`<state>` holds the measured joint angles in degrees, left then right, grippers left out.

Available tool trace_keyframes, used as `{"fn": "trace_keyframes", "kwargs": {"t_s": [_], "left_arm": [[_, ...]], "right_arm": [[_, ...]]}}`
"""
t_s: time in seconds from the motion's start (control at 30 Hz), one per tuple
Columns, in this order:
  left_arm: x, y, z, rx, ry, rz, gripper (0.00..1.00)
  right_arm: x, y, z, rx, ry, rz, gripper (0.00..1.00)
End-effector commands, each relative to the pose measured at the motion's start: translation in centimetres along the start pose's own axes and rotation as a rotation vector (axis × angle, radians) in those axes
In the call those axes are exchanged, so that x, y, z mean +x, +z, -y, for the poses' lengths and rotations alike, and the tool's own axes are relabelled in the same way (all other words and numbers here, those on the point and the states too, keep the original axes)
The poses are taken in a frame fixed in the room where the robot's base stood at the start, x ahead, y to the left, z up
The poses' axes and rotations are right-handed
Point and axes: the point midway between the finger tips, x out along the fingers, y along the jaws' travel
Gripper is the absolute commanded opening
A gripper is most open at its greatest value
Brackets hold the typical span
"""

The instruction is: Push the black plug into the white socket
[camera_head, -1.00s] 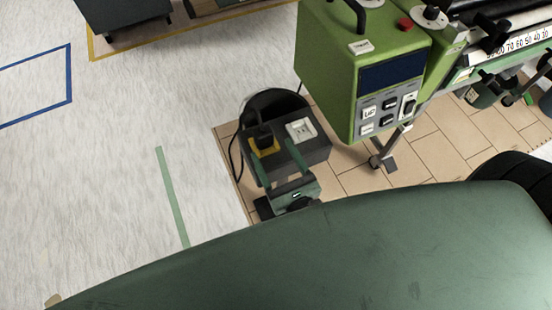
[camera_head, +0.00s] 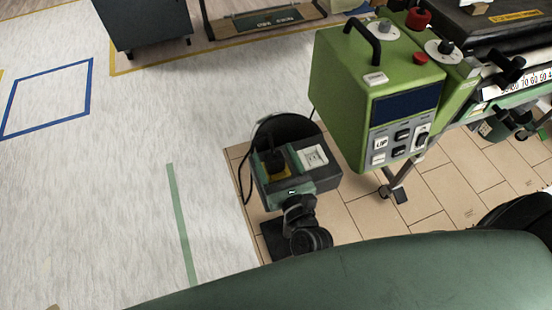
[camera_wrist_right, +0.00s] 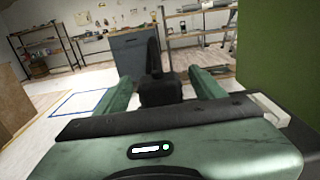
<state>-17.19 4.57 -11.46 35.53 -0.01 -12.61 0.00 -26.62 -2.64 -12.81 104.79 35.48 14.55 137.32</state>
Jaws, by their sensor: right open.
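The black plug (camera_head: 272,160) stands upright on a yellow patch (camera_head: 280,175) on top of a dark box. The white socket (camera_head: 313,157) sits on the same box, to the right of the plug. My right gripper (camera_head: 274,154) is open, with one green finger on each side of the plug. In the right wrist view the plug (camera_wrist_right: 160,88) stands between the spread fingers, with gaps on both sides. A pale edge, perhaps the socket (camera_wrist_right: 270,110), shows at the right there, mostly hidden. My left gripper is not in view.
The dark box (camera_head: 328,178) stands at the edge of the tan tiled floor (camera_head: 350,215). A green machine (camera_head: 345,95) with a control panel rises close to its right. A black cable (camera_head: 243,180) hangs at the box's left. The pale floor to the left is open.

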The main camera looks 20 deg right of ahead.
Motion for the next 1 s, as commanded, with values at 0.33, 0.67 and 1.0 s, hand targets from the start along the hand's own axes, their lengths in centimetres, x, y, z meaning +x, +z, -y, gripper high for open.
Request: {"fn": "trace_keyframes", "kwargs": {"t_s": [0.33,0.67,1.0], "left_arm": [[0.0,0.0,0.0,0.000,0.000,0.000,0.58],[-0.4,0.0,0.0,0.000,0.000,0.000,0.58],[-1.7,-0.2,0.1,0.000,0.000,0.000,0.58]], "right_arm": [[0.0,0.0,0.0,-0.001,0.000,0.000,0.21],[0.0,0.4,0.0,-0.001,0.000,0.001,0.00],[0.0,1.9,0.0,-0.001,0.000,0.003,0.00]]}}
